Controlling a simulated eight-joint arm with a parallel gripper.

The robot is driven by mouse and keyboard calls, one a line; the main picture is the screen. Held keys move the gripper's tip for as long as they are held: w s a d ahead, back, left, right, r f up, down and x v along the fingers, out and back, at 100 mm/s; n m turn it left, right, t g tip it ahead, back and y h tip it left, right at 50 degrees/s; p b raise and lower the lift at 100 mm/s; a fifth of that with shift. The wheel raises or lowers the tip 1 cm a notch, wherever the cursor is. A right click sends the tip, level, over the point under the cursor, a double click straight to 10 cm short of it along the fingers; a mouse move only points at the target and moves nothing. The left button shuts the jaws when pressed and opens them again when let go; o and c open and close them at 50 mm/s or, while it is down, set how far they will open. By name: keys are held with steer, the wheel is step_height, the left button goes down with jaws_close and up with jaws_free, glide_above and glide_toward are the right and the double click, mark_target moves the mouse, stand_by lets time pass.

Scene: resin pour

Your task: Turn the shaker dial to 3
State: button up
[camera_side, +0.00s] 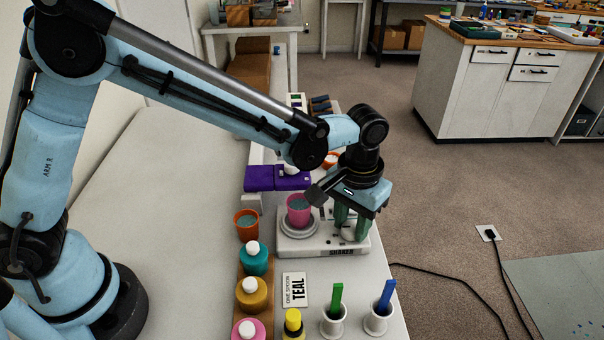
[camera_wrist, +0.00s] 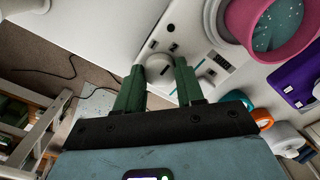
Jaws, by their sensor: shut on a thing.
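The shaker (camera_side: 296,245) is a white box on the bench with the label "SHAKER" on its front. Its dial (camera_wrist: 160,69) is a round white knob with a dark mark; in the side view it shows partly behind my fingers (camera_side: 348,234). My gripper (camera_wrist: 159,76) points down at the shaker's right part, its green fingers on either side of the dial and shut on it. The side view shows my gripper (camera_side: 351,222) there too. A pink cup (camera_side: 298,216) with speckled teal contents stands on the shaker's round plate, left of the dial.
Orange cup (camera_side: 246,231), teal jar (camera_side: 254,261), amber jar (camera_side: 252,294) and pink jar (camera_side: 248,329) line the left strip. A purple block (camera_side: 276,178) lies behind.

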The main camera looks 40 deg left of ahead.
mark_target(351, 226)
steer(key=shift+m, duration=0.3)
steer(key=m, duration=0.4)
steer(key=shift+m, duration=0.3)
steer(key=m, duration=0.4)
steer(key=shift+m, duration=0.3)
steer(key=o, duration=1)
steer(key=shift+o, duration=0.2)
steer(key=shift+r, duration=0.15)
step_height(351, 226, up, 12)
